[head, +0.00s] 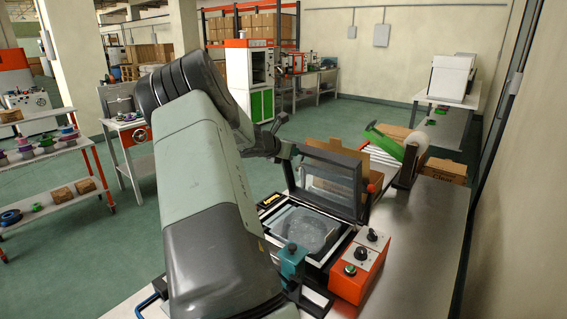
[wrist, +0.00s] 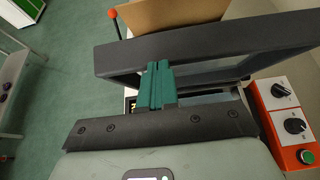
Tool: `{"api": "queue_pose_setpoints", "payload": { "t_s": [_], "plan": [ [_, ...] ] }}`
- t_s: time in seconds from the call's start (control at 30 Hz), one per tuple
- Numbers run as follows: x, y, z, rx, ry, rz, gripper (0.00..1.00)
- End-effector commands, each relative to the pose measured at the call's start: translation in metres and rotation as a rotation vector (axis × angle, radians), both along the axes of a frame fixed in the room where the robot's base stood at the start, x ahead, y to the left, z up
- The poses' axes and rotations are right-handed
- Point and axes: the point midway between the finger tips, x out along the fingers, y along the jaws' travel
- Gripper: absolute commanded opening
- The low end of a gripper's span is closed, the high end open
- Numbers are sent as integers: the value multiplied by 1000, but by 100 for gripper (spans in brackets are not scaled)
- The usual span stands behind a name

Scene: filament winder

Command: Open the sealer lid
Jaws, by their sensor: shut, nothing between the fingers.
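The sealer lid (head: 327,184), a dark frame around a clear panel, stands raised and steeply tilted at the back of the sealer. In the wrist view, the lid (wrist: 205,45) spans the upper part of the picture. The sealer base (head: 338,247) lies open to view, with a clear film or bag (head: 306,229) on it. My gripper (head: 292,252) has teal fingers, shut and empty, low at the front edge of the base and apart from the lid. In the wrist view, my gripper (wrist: 158,68) overlaps the lid's lower edge. My arm hides the sealer's left front.
An orange control box (head: 358,266) with knobs and a green button stands close right of the sealer. Behind are a cardboard box (head: 334,149), a film roll (head: 410,158) and another carton (head: 445,170). The steel bench (head: 425,235) is clear at right.

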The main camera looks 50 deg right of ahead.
Motion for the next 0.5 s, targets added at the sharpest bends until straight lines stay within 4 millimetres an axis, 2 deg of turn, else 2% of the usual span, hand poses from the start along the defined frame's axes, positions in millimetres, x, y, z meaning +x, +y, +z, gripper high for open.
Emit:
{"api": "queue_pose_setpoints", "payload": {
  "t_s": [0.3, 0.5],
  "plan": [
    [0, -35, 11, -1, 2, 1, 0],
    [0, -49, 14, 0, 4, 1, 0]
  ]
}}
